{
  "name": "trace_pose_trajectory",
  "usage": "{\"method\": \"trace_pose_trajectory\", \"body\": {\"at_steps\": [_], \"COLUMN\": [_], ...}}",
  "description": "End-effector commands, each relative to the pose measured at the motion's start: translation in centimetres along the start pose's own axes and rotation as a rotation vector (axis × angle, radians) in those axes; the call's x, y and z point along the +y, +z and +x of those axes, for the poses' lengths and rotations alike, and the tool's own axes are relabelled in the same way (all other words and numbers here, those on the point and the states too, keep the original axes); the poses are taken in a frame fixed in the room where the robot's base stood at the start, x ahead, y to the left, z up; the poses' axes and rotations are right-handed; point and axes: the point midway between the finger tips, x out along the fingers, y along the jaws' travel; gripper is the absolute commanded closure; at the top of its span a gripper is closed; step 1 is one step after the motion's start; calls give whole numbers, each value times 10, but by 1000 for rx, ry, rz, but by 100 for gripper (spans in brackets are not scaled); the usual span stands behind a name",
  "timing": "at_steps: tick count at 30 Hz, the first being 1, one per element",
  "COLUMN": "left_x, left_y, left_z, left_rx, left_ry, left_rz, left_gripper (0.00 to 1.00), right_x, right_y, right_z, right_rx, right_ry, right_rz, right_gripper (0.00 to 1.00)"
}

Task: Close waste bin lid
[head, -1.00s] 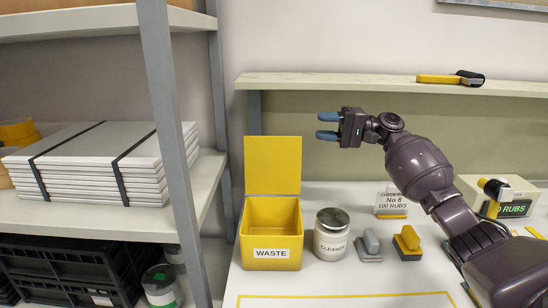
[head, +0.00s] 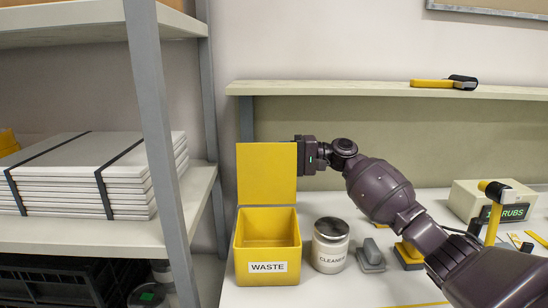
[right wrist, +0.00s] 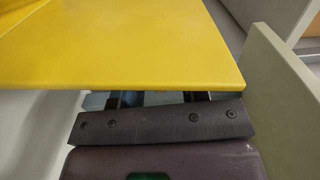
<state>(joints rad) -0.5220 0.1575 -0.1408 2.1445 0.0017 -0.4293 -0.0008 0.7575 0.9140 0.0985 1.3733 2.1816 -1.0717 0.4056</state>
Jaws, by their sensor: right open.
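The yellow waste bin (head: 267,265) stands on the table with a WASTE label on its front. Its yellow lid (head: 266,173) is open and stands upright at the back. My right gripper (head: 300,155) is at the lid's upper right edge, and its fingers are hidden behind the lid. In the right wrist view the lid (right wrist: 120,50) covers most of the fingers, and only their bases (right wrist: 158,98) show below its edge. I cannot tell whether they touch the lid. The right gripper is open and holds nothing that I can see. My left gripper is not in view.
A cleaner jar (head: 330,246) stands right of the bin, with a grey block (head: 371,256) and a yellow-based block (head: 408,254) beyond it. A wall shelf (head: 370,90) runs above the lid. A grey shelf post (head: 165,150) rises at the left.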

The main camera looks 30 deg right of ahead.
Motion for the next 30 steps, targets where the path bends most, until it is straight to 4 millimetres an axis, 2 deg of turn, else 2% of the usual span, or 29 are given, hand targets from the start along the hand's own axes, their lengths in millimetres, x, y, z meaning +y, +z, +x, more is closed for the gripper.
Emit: {"method": "trace_pose_trajectory", "body": {"at_steps": [6, 14, 22, 30], "left_x": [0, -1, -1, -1], "left_y": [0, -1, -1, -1], "left_z": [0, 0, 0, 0], "left_rx": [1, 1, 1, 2], "left_ry": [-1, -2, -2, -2], "left_rz": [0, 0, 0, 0], "left_gripper": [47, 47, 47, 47], "right_x": [0, 0, 1, 2], "right_y": [0, 0, 0, 0], "right_z": [12, 13, 13, 13], "right_rx": [1, 1, 1, 1], "right_ry": [0, 0, 1, 2], "right_rz": [1, 0, 1, 1], "right_gripper": [60, 60, 100, 100]}}
